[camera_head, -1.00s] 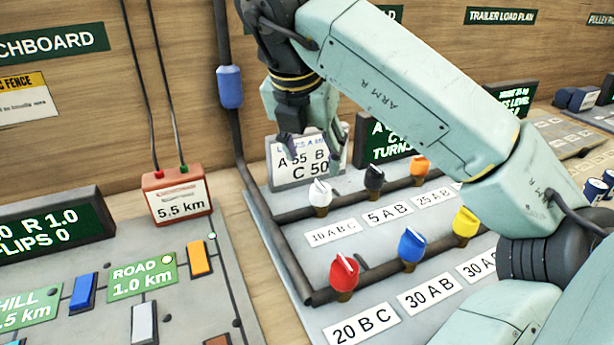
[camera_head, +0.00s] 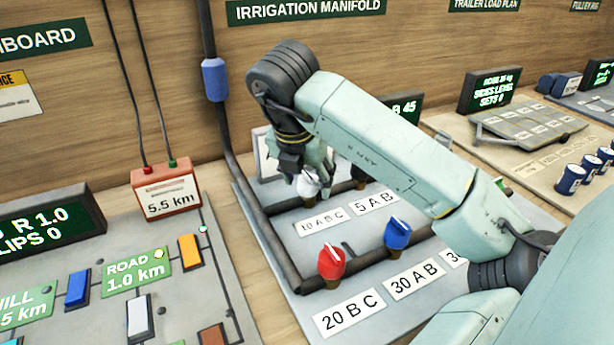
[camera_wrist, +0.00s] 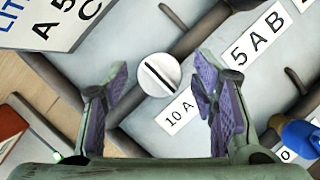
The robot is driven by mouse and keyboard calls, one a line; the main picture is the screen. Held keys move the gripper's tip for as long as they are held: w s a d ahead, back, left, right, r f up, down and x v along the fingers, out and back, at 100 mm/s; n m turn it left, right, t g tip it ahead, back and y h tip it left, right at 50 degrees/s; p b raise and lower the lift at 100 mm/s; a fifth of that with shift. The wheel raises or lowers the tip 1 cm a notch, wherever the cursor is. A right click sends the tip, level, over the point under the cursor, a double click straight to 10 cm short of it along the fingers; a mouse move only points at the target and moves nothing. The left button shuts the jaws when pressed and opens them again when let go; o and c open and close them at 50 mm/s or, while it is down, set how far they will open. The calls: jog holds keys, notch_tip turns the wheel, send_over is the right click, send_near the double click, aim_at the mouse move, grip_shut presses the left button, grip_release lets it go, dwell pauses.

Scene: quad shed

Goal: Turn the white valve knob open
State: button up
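The white valve knob (camera_head: 308,186) stands on the back pipe of the irrigation manifold board, behind the label "10 A B C" (camera_head: 322,221). In the wrist view the knob (camera_wrist: 158,74) is a round white cap with a dark line slanting from upper left to lower right. My gripper (camera_head: 312,172) is over the knob, pointing down. In the wrist view my gripper (camera_wrist: 162,80) is open, with one purple-padded finger on each side of the knob and gaps between. The head view partly hides the knob behind the fingers.
The red knob (camera_head: 331,262) and blue knob (camera_head: 397,233) stand on the front pipe. A white sign (camera_wrist: 45,22) is close to the left finger in the wrist view. My arm covers the board's right side. The switchboard (camera_head: 160,280) lies left.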

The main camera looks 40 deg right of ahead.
jog(key=c, duration=1.1)
